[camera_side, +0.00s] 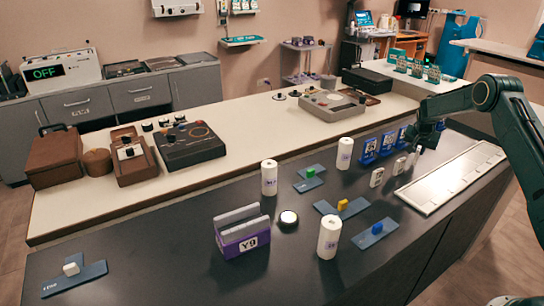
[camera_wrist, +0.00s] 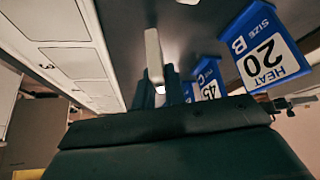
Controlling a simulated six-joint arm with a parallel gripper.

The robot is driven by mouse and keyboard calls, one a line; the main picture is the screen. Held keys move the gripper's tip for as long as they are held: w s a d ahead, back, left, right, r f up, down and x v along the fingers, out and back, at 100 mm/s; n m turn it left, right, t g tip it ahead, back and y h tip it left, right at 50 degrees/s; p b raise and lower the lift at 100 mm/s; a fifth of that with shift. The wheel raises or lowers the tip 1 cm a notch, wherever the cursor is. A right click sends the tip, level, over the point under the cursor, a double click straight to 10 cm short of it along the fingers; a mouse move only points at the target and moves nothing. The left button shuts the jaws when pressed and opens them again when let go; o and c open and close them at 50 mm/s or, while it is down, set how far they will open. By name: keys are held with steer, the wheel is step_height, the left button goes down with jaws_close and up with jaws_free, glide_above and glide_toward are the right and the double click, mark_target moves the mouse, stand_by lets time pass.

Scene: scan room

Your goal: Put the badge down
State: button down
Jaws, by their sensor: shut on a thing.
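My gripper (camera_side: 420,145) is low over the right part of the dark bench, at the far end of a row of small white badges. The badge (camera_side: 412,159) at that end is just below and left of the fingers. In the wrist view, my gripper (camera_wrist: 160,88) is shut, with a small pale patch showing between its dark fingers. A narrow white badge (camera_wrist: 153,52) shows edge-on by the fingertips. The held badge is mostly hidden, and its contact with the bench cannot be told. Two more badges, one nearer (camera_side: 377,177) and one in the middle (camera_side: 399,165), stand upright.
Blue signs (camera_side: 368,151) stand behind the badges; one (camera_wrist: 264,47) reads HEAT 20, SIZE B. A long white tray (camera_side: 450,180) with marked sections lies to the right. White rolls (camera_side: 344,153), blue plates with blocks (camera_side: 375,233) and a purple holder (camera_side: 242,235) are to the left.

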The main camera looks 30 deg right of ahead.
steer(key=shift+f, duration=0.6)
steer(key=shift+f, duration=0.15)
steer(key=c, duration=1.5)
jaws_free()
steer(key=shift+o, duration=0.2)
steer(key=shift+a+r, duration=0.25)
steer(key=shift+r, duration=0.4)
steer(key=v, duration=1.1)
